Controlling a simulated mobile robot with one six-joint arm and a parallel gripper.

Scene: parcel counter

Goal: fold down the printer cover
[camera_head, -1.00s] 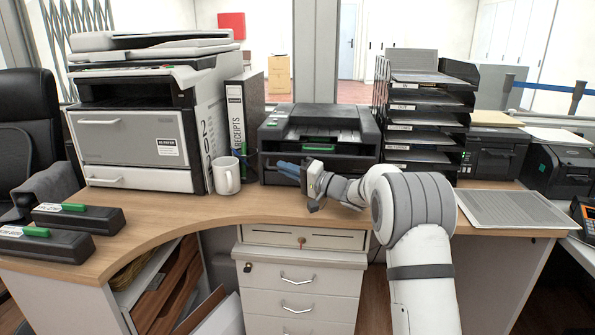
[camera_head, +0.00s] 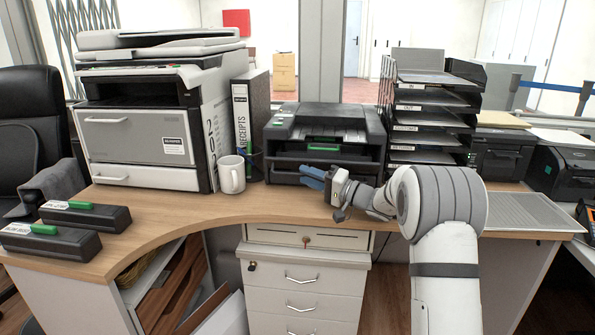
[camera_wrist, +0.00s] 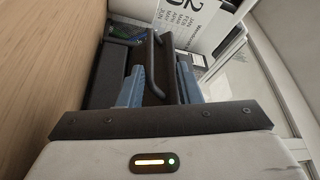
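The dark printer (camera_head: 372,135) stands in the middle of the counter. Its top cover (camera_head: 328,111) looks low and roughly flat; I cannot tell whether it is fully closed. A green strip and pale paper show in the front opening. My gripper (camera_head: 313,177) is in front of the printer's lower front, above the counter, with its blue fingers pointing left. In the wrist view my gripper (camera_wrist: 160,86) has its fingers apart. A dark bar (camera_wrist: 155,68) shows between or beyond them; I cannot tell if they touch it. The cover is not clearly seen in the wrist view.
A white mug (camera_head: 231,175) and a receipts binder (camera_head: 241,115) stand left of the printer, beside a large copier (camera_head: 145,145). A stacked paper tray (camera_head: 425,125) stands close on its right.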

